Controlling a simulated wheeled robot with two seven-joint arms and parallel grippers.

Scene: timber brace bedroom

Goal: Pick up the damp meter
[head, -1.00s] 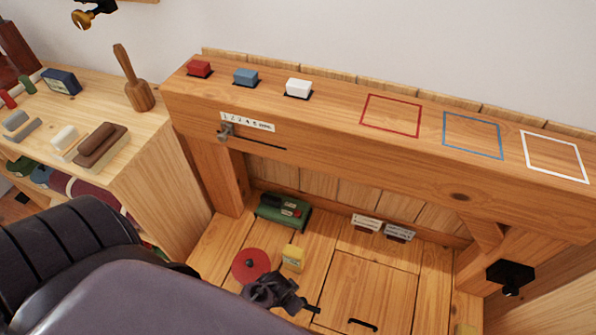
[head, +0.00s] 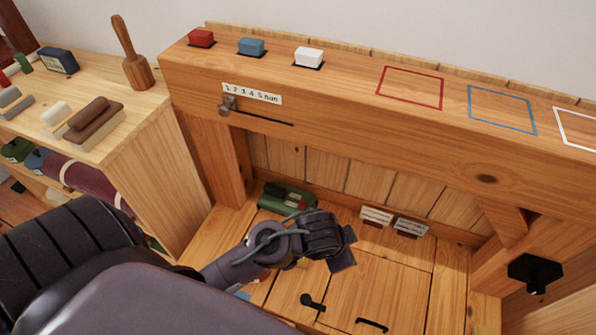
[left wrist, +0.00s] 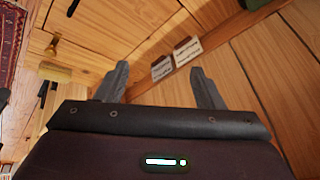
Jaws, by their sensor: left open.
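No object in the current views can be surely told as the damp meter. A small yellow box that showed on the wooden floor in the earlier head view is now hidden behind my left arm. A green case with a dark top (head: 287,197) lies at the back of the recess, just behind my left wrist. My left gripper (head: 343,256) is over the floorboards, right of that case. In the left wrist view my left gripper (left wrist: 160,86) has its two fingers wide apart with nothing between them. My right gripper is out of view.
A thick timber beam (head: 370,125) spans above the recess. It carries red (head: 201,38), blue (head: 251,47) and white (head: 309,56) blocks. Two small labelled items (head: 376,217) (head: 411,227) stand at the back boards. A floor hatch (head: 378,290) is clear. A shelf unit (head: 150,165) stands left.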

